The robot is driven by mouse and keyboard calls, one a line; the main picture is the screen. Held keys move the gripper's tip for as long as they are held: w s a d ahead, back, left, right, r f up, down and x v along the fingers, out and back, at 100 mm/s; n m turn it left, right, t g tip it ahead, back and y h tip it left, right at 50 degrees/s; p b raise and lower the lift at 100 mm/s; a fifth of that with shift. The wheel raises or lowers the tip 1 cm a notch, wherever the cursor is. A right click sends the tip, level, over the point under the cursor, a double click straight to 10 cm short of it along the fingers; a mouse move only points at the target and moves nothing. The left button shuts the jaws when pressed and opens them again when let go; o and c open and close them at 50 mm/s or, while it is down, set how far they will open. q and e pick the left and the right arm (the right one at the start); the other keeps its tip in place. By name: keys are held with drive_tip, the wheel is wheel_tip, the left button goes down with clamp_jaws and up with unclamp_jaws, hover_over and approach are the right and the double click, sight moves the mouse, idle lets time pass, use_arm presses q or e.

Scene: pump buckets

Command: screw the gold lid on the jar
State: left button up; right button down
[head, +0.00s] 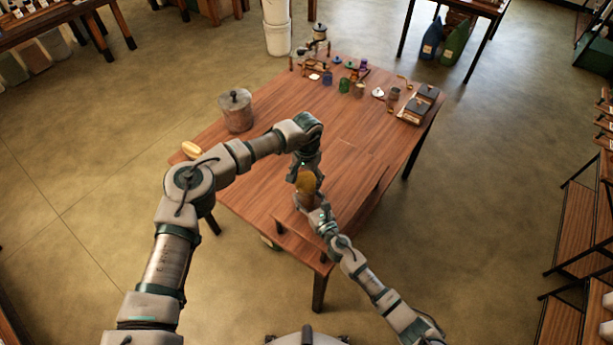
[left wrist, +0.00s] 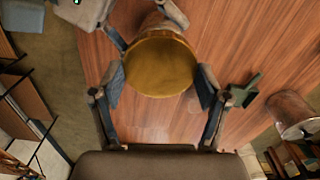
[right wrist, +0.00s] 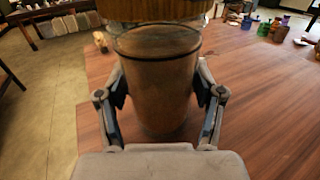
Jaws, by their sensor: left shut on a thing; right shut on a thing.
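The gold lid (left wrist: 160,66) fills the middle of the left wrist view, between the fingers of my left gripper (left wrist: 160,85). The lid also shows in the head view (head: 306,182). My left gripper is shut on the lid from above. The jar (right wrist: 158,85) stands upright in the right wrist view, brownish and see-through near its top. My right gripper (right wrist: 160,90) is shut around the jar's side, below the lid. The lid's lower edge sits at the jar's top in the right wrist view; I cannot tell how tightly it is seated.
The wooden table (head: 240,195) carries a large lidded canister (head: 236,110) at left and a yellowish object (head: 191,150) at its left edge. Several small coloured jars and a dark double box (head: 419,103) stand at the far side. The table's middle is clear.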

use_arm(q)
drive_tip(key=m, duration=0.2)
drive_tip(key=shift+m, duration=0.3)
drive_tip(key=o, duration=0.8)
drive_tip(key=shift+r, duration=2.3)
drive_tip(key=shift+c, duration=0.4)
